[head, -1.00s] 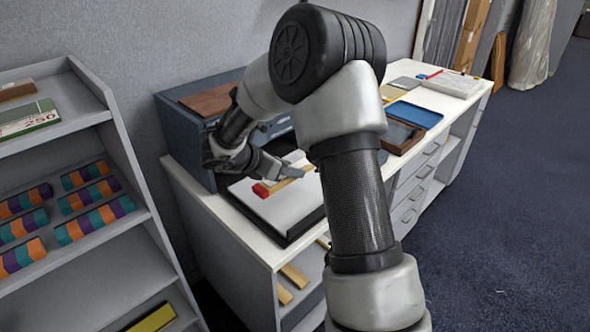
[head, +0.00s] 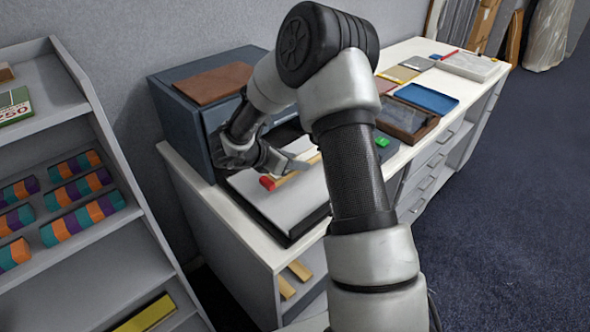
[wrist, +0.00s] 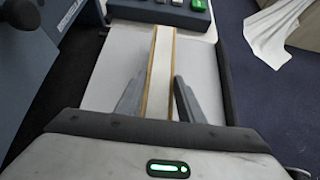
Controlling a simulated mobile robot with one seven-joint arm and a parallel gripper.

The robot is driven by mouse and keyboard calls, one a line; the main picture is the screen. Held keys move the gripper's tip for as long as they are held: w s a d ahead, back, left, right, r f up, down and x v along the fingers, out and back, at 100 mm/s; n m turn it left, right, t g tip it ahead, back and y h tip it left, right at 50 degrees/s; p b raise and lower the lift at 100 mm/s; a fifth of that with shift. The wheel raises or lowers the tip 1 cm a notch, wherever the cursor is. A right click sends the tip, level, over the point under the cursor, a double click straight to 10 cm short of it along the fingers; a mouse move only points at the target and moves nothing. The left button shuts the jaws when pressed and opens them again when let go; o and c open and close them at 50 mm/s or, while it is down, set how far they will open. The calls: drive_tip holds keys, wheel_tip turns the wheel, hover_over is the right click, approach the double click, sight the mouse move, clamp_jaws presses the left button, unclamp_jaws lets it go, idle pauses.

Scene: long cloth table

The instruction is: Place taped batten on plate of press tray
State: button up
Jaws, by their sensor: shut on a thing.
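The taped batten (head: 284,179) is a narrow wooden strip with a red end in the head view. In the wrist view the batten (wrist: 161,70) has a pale top and wooden edges, and runs lengthwise between the fingers. My gripper (head: 290,166) is shut on it; in the wrist view the fingers (wrist: 157,98) lie either side of it. The press tray (head: 290,240) is dark-edged on the table's near end. Its white plate (head: 282,207) lies below the batten. I cannot tell whether the batten touches the plate. My arm hides part of the tray's right side.
A blue-grey box (head: 180,120) with a brown board on top stands behind the tray. A wooden tray (head: 405,120) and a blue tray (head: 427,98) lie farther along the table. A grey shelf (head: 95,235) with striped blocks stands to the left.

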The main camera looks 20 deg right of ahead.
drive_tip(key=shift+f, duration=1.55)
drive_tip(key=shift+f, duration=0.1)
drive_tip(key=shift+f+b, duration=0.15)
drive_tip(key=shift+b, duration=0.15)
drive_tip(key=o, duration=1.1)
drive_tip(key=shift+a+r+p, duration=0.1)
drive_tip(key=shift+r+p, duration=0.25)
drive_tip(key=shift+r, duration=0.05)
wheel_tip(320, 180, up, 7)
hover_over(270, 181)
drive_tip(key=shift+w, duration=0.3)
